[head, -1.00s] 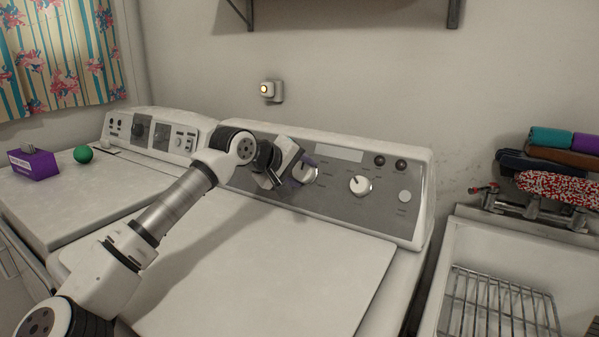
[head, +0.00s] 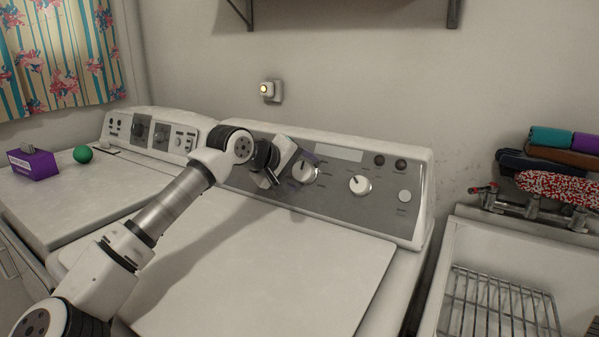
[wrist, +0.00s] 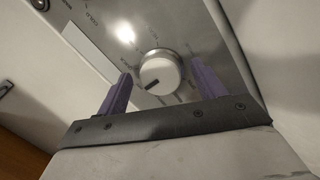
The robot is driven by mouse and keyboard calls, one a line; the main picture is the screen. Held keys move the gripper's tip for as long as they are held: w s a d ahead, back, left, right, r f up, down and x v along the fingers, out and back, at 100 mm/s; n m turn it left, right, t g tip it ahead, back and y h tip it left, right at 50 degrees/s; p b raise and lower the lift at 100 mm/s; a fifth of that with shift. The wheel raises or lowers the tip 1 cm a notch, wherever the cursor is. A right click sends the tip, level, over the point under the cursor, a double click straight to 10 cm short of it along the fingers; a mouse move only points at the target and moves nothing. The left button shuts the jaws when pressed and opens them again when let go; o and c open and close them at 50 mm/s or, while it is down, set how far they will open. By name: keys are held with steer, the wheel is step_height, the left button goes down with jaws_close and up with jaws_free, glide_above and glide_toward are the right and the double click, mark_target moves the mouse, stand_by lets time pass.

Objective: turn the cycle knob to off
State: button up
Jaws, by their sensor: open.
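A round white knob (head: 305,172) sits on the grey control panel of the nearer machine. In the wrist view the knob (wrist: 160,73) lies between and just ahead of my gripper's two purple fingers, with a gap on each side. Its dark pointer mark faces lower left there. My gripper (head: 299,172) is open and empty in front of this knob, partly covering its left side in the head view. A second white knob (head: 360,185) is to its right. The panel lettering is too small to tell which one is the cycle knob.
The machine's white lid (head: 270,270) is clear below the panel. A round button (head: 404,196) and two dark dials are at the panel's right. A second machine with a purple box (head: 34,164) and green ball (head: 83,154) stands left; a sink (head: 500,270) stands right.

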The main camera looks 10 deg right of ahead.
steer(key=b+v, duration=0.1)
steer(key=v, duration=1.2)
steer(key=shift+a, duration=0.1)
